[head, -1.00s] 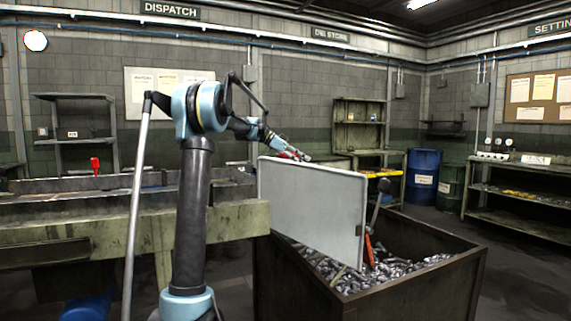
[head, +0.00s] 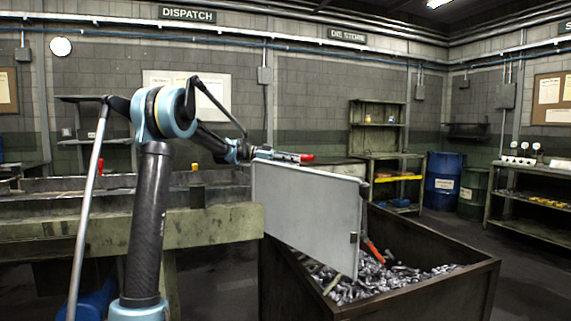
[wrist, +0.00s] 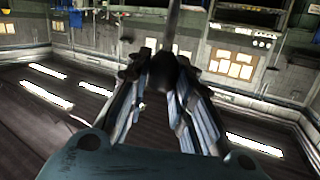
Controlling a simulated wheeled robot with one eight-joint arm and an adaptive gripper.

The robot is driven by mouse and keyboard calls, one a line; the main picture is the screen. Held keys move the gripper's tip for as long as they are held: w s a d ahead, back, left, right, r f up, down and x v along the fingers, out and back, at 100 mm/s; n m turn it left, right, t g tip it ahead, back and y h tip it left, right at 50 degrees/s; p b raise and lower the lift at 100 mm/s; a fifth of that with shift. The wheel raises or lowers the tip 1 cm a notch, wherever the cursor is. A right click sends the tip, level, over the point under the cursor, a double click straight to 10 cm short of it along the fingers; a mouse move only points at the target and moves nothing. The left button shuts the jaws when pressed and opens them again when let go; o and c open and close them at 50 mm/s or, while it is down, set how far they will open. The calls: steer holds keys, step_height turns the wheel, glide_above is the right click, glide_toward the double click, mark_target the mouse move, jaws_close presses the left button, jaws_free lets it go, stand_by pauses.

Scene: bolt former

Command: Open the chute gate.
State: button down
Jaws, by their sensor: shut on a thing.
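The chute gate looks to be the large pale grey panel (head: 305,210) in the head view. It stands at the end of the chute trough (head: 70,185), beside and partly over a bin of metal pieces. My gripper (head: 290,156) is at the panel's upper left edge. A red piece (head: 307,157) shows at its tip. In the wrist view, my gripper's fingers (wrist: 165,85) close around a dark rounded knob (wrist: 164,68) with a thin rod beyond it. An orange-red bar (head: 374,251) slants up behind the panel's right edge; its upper part is hidden.
The dark open bin (head: 420,295) holds many shiny metal pieces (head: 385,280). A shelf unit (head: 378,140), a blue drum (head: 443,180) and a bench (head: 540,200) stand farther back. Some floor shows between the bin and the right bench.

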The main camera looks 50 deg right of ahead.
steer(key=shift+w, duration=0.25)
steer(key=c, duration=1.4)
jaws_free()
steer(key=shift+s, duration=0.1)
steer(key=v, duration=1.2)
steer(key=shift+a+f, duration=0.1)
